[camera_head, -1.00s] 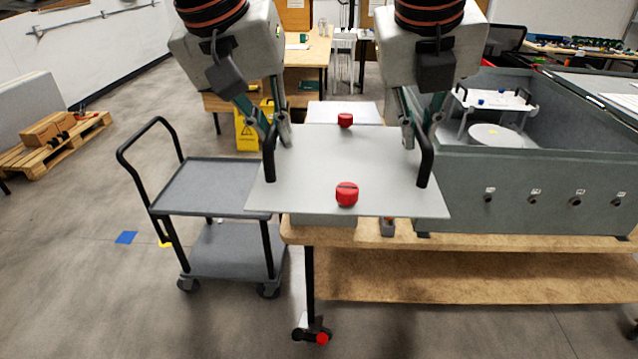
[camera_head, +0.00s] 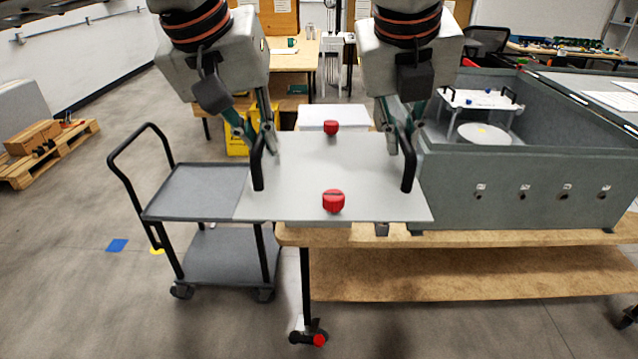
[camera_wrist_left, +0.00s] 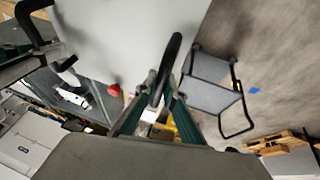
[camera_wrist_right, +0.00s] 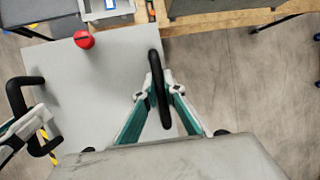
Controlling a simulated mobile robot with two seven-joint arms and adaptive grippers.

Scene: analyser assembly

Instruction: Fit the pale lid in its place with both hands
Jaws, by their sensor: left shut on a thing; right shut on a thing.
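The pale lid (camera_head: 300,180) is a flat plate with two red knobs, a near one (camera_head: 333,201) and a far one (camera_head: 331,127), and a black handle at each side. My left gripper (camera_head: 272,145) is shut on the left handle (camera_head: 257,165), also seen in the left wrist view (camera_wrist_left: 168,68). My right gripper (camera_head: 396,140) is shut on the right handle (camera_head: 408,165), also seen in the right wrist view (camera_wrist_right: 158,85). The lid is held roughly level in the air, in front of the workbench's left end. The grey analyser housing (camera_head: 520,185) stands open to the right.
The workbench (camera_head: 450,240) carries the housing. Inside it are a white plate with blue knobs (camera_head: 478,99) and a round pale disc (camera_head: 485,134). A grey cart (camera_head: 200,190) stands at the left, partly behind the lid. Open floor (camera_head: 80,290) lies at the front left.

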